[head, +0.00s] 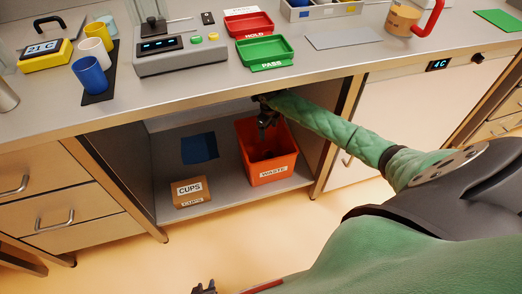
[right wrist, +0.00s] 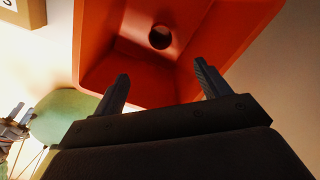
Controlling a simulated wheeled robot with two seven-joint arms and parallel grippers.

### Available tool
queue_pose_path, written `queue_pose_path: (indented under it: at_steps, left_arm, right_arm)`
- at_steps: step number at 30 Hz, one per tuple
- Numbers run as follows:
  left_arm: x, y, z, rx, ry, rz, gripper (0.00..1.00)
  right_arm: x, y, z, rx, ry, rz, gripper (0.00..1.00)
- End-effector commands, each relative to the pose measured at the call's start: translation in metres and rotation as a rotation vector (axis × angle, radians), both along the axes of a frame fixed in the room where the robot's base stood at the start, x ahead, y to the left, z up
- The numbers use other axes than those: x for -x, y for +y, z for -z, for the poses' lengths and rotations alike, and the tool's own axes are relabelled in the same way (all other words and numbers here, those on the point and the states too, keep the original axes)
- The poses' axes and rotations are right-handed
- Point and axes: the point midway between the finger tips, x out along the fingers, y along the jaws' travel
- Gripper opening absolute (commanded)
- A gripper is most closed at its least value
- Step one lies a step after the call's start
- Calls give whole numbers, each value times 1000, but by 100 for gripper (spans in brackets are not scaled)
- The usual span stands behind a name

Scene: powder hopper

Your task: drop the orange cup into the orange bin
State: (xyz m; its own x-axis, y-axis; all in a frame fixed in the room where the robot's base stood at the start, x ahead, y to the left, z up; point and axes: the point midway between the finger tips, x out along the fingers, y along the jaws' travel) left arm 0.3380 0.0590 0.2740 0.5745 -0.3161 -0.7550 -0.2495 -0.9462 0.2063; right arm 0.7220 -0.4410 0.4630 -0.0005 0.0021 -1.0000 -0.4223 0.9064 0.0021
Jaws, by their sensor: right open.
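The orange bin (head: 268,172), labelled WASTE, stands on the shelf under the counter; it also fills the top of the right wrist view (right wrist: 112,65). My right gripper (head: 264,122) is at the bin's mouth, its fingers apart and nothing between them, as the right wrist view shows (right wrist: 161,72). A round dark opening (right wrist: 160,37) shows inside the bin; it may be the orange cup, which matches the bin's colour, but I cannot be sure. No orange cup shows on the counter. My left gripper (head: 204,288) is low at the bottom edge, too little seen to judge.
A CUPS box (head: 190,191) stands left of the bin on the shelf (head: 222,190). Yellow (head: 107,25), white (head: 97,52) and blue (head: 90,75) cups stand on the counter. The counter edge (head: 200,107) and cabinet side panel (head: 330,150) surround my right arm.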

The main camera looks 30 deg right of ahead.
Motion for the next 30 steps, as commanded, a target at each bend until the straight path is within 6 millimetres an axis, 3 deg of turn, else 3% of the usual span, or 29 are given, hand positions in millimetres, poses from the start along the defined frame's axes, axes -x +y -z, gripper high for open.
queue_pose_path:
  at_steps: [1, 6, 11, 26, 30]
  left_arm:
    - [0, 0, -10, 0, 0, 0, 33]
    - [-1, 0, -28, 0, 0, 3, 33]
    - [0, -1, -38, -1, 10, 6, 33]
    - [0, -1, -38, -1, 10, 5, 33]
    - [-2, -1, -39, 0, 8, 4, 33]
  right_arm:
    - [0, -1, -13, 1, 0, -1, 75]
    - [-1, -1, -39, 2, -1, 0, 75]
    - [0, 0, -54, 1, 0, -1, 75]
    - [0, 0, -56, 0, 1, 1, 75]
    - [4, 13, -49, -42, -3, -2, 75]
